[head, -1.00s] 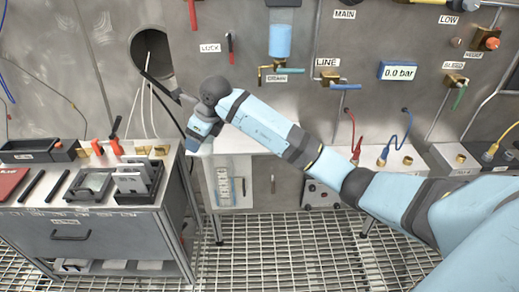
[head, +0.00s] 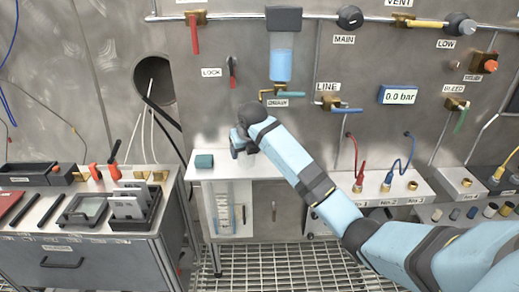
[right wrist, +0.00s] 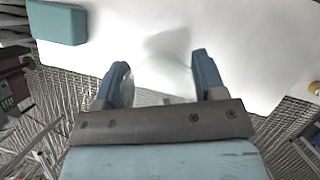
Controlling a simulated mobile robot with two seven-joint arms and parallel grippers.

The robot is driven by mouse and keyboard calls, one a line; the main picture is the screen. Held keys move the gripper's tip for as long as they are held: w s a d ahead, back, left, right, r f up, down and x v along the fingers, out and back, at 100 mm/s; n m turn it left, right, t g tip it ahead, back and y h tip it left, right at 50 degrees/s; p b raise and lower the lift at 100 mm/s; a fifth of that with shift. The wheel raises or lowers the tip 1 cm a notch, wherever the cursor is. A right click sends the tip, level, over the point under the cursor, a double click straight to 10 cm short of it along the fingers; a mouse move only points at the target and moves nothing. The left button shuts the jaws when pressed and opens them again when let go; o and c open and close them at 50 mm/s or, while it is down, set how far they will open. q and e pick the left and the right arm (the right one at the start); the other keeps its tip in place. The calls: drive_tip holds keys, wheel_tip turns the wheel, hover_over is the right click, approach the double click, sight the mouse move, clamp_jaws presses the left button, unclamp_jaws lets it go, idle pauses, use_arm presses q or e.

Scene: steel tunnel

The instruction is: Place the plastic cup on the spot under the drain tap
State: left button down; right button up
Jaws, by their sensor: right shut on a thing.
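My right gripper (head: 240,146) is over the white bench top, below and left of the drain tap (head: 267,95). In the right wrist view its two blue fingers (right wrist: 162,72) are shut on a clear plastic cup (right wrist: 165,80), which shows faintly between them. A shadow falls on the white surface beyond the cup. I cannot tell whether the cup touches the bench. In the head view my arm hides the cup and the bench spot under the tap. My left gripper is not in view.
A teal block (head: 204,161) lies on the left end of the white bench top (head: 222,172), also in the right wrist view (right wrist: 57,22). Red (head: 358,165) and blue (head: 398,165) hoses hang to the right. A grey tool cart (head: 75,245) stands at left.

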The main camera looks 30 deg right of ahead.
drive_tip(key=shift+d, duration=0.8)
drive_tip(key=d, duration=0.3)
drive_tip(key=shift+s+d, duration=0.15)
drive_tip(key=shift+d, duration=0.25)
drive_tip(key=shift+f, duration=0.8)
drive_tip(key=shift+f, duration=0.1)
drive_tip(key=o, duration=0.9)
